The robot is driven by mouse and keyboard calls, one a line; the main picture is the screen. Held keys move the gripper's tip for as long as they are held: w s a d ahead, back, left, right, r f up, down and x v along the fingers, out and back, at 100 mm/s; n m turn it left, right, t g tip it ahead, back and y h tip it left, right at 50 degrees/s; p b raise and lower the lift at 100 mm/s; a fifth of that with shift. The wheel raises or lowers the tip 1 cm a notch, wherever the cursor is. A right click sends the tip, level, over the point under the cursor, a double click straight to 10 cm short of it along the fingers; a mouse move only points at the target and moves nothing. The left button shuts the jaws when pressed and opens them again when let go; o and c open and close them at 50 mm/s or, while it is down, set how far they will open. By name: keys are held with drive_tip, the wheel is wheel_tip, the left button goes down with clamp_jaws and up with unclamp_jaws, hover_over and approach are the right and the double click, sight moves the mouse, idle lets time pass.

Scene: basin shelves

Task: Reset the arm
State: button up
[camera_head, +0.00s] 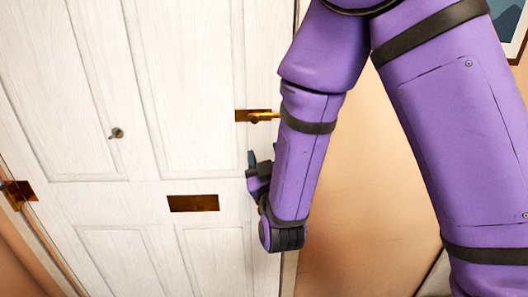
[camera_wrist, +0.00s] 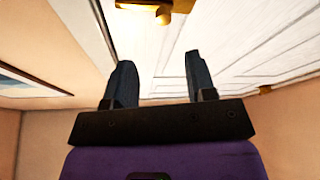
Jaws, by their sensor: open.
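My gripper (camera_head: 251,162) is in front of a white panelled door, near its right edge and below the brass handle (camera_head: 262,116). In the wrist view my gripper (camera_wrist: 159,80) shows two dark fingers spread apart with nothing between them. The brass handle (camera_wrist: 150,8) shows at the top of the wrist view, beyond the fingers and apart from them. My purple arm covers part of the door's right edge and the wall in the head view.
The white door (camera_head: 190,60) looks shut. It has a brass plate (camera_head: 193,203), a small knob (camera_head: 116,133) and a brass hinge (camera_head: 19,194) at the left. A tan wall (camera_head: 350,180) lies right of it, with a framed picture (camera_head: 514,25) at top right.

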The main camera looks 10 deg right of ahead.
drive_tip(key=d+r+m+g+y, duration=0.1)
drive_tip(key=d+r+m+g, duration=0.2)
drive_tip(key=d+r+g, duration=0.6)
drive_tip(key=s+d+r+m+g+h, duration=0.1)
drive_tip(key=s+d+g, duration=0.3)
drive_tip(key=s+d, duration=0.3)
drive_tip(key=s+d+r+m+g+h, duration=0.1)
drive_tip(key=s+d+g, duration=0.3)
drive_tip(key=s, duration=1.2)
drive_tip(key=d+r+h, duration=0.1)
drive_tip(key=d, duration=0.3)
drive_tip(key=shift+s+d, duration=0.25)
drive_tip(key=shift+s, duration=0.1)
